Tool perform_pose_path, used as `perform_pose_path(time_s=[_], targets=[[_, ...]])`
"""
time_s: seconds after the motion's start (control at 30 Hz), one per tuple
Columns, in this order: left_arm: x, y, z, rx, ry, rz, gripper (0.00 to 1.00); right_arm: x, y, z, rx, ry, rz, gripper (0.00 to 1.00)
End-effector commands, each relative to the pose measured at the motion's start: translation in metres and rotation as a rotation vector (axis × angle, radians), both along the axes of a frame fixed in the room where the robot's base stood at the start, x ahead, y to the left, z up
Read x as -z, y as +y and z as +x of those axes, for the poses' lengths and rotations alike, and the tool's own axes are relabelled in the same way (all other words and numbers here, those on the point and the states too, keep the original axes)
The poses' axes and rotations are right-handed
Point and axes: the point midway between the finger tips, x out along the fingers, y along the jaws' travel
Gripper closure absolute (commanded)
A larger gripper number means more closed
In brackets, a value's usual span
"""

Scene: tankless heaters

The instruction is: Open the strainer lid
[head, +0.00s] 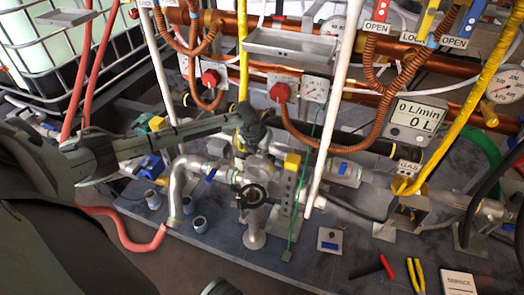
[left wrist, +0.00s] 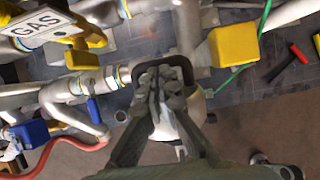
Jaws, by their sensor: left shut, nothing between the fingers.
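My left gripper (head: 261,146) reaches in from the left over the pipework and points down. It also shows in the left wrist view (left wrist: 160,80), its fingers together with nothing between them. Below it in the head view is a rounded grey metal body (head: 262,170) on the pipe, which may be the strainer; its lid cannot be told apart clearly. In the left wrist view a pale rounded part (left wrist: 186,128) lies partly hidden under the gripper. A dark rounded frame surrounds the fingertips there. Whether the fingers touch anything cannot be told.
A black handwheel valve (head: 250,197) stands just in front, and a yellow box (head: 292,161) is to the right. White upright pipes and copper pipes crowd the back. A red-headed hammer (head: 373,268), yellow pliers (head: 415,275) and a service booklet (head: 458,283) lie front right.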

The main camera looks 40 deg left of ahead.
Motion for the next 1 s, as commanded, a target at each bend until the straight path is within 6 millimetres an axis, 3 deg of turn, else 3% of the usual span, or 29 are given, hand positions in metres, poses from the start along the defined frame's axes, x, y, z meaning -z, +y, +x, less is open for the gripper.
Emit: perform_pose_path(time_s=[0.2, 0.33, 0.77, 1.0], targets=[[0.000, 0.001, 0.002, -0.001, 0.001, 0.000, 1.00, 0.000, 0.001, -0.003, -0.004, 0.006, 0.001, 0.60], [0.008, 0.003, 0.013, -0.003, 0.000, 0.000, 1.00, 0.019, 0.005, -0.004, -0.006, 0.016, 0.014, 0.60], [0.012, 0.005, 0.020, -0.001, 0.001, -0.001, 1.00, 0.014, 0.004, -0.002, -0.003, 0.010, 0.011, 0.60], [-0.011, 0.003, 0.010, 0.002, -0.003, 0.001, 1.00, 0.014, 0.004, -0.001, -0.003, 0.009, 0.011, 0.60]])
